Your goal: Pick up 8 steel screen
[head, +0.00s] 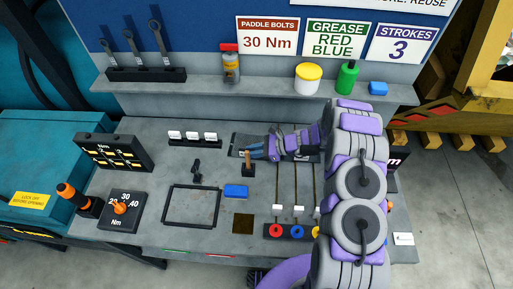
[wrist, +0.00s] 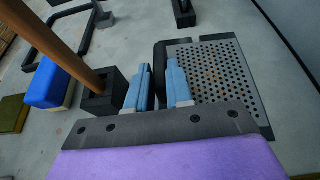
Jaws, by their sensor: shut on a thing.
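The steel screen (wrist: 207,72) is a flat grey plate full of small round holes, with a dark border, lying at the right of the fingers in the wrist view. In the head view its dark end (head: 237,139) shows on the bench, and my arm hides much of the rest. My gripper (wrist: 160,82) has two blue fingers, shut on the dark left edge strip of the screen. In the head view my gripper (head: 252,152) is low over the bench. I cannot tell whether the screen is off the surface.
A wooden handle in a black block (wrist: 101,95) stands close left of the fingers. A blue block (head: 236,191), a black square frame (head: 191,188) and a row of colored rings (head: 276,231) lie nearer the bench front. A shelf (head: 205,86) with containers runs behind.

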